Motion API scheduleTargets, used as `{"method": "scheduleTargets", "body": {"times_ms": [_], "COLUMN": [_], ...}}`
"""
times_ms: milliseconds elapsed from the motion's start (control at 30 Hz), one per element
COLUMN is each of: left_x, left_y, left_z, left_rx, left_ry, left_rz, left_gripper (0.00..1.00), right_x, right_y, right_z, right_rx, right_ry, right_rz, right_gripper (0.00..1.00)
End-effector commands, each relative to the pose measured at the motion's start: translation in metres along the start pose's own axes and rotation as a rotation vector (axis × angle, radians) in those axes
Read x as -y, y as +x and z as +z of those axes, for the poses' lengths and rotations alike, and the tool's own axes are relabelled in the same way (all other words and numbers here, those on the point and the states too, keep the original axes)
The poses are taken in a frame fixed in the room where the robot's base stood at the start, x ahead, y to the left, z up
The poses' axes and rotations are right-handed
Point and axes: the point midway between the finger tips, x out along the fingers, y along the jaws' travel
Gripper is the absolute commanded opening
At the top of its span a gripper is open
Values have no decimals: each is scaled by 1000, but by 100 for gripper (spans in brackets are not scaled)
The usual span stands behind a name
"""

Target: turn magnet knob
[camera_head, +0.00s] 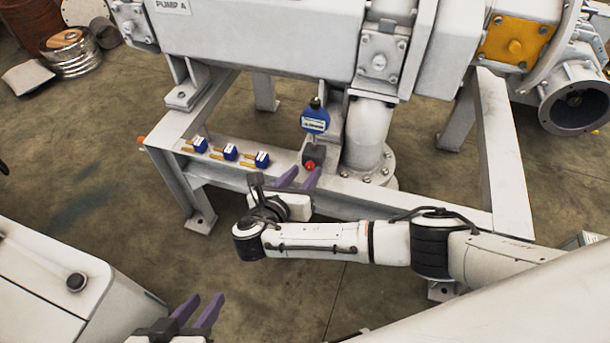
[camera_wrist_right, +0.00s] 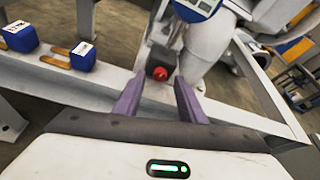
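A dark block with a red knob (camera_head: 310,165) sits on the grey frame rail, below a blue dial gauge (camera_head: 315,121) on a thin stem. The red knob also shows in the right wrist view (camera_wrist_right: 160,73). My right gripper (camera_head: 300,178) is open, with its two purple fingers just in front of the block. In the wrist view its fingertips (camera_wrist_right: 157,88) are apart and the knob appears just beyond the gap between them; I see no contact. My left gripper (camera_head: 200,308) is open and empty at the bottom left, away from the rail.
Several small blue blocks with yellow prongs (camera_head: 230,151) lie on the rail (camera_head: 275,172) to the left. A grey pipe (camera_head: 368,135) with a bolted flange stands right of the block. The large pump body (camera_head: 260,35) overhangs behind. Open floor (camera_head: 90,190) lies left of the frame.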

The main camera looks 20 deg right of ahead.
Motion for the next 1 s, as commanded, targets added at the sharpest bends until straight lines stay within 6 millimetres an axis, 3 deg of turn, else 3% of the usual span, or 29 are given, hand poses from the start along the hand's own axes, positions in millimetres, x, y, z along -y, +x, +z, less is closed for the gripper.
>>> {"method": "scheduleTargets", "body": {"times_ms": [100, 400, 467, 633, 1000], "left_x": [-1, -2, -2, -2, 0], "left_y": [3, 3, 3, 3, -4], "left_z": [2, 2, 2, 2, -4], "left_rx": [11, 17, 17, 17, -10], "left_ry": [5, 7, 7, 6, -1], "left_rz": [8, 10, 10, 10, -4], "left_gripper": [31, 31, 31, 31, 31], "right_x": [0, 0, 0, 0, 2], "right_y": [10, 12, 12, 12, 10], "right_z": [0, 1, 1, 0, 2], "right_rx": [1, 0, 0, 0, -2], "right_ry": [1, 1, 1, 1, 43], "right_rz": [0, 1, 1, 1, 20], "right_gripper": [37, 37, 30, 1, 0]}}
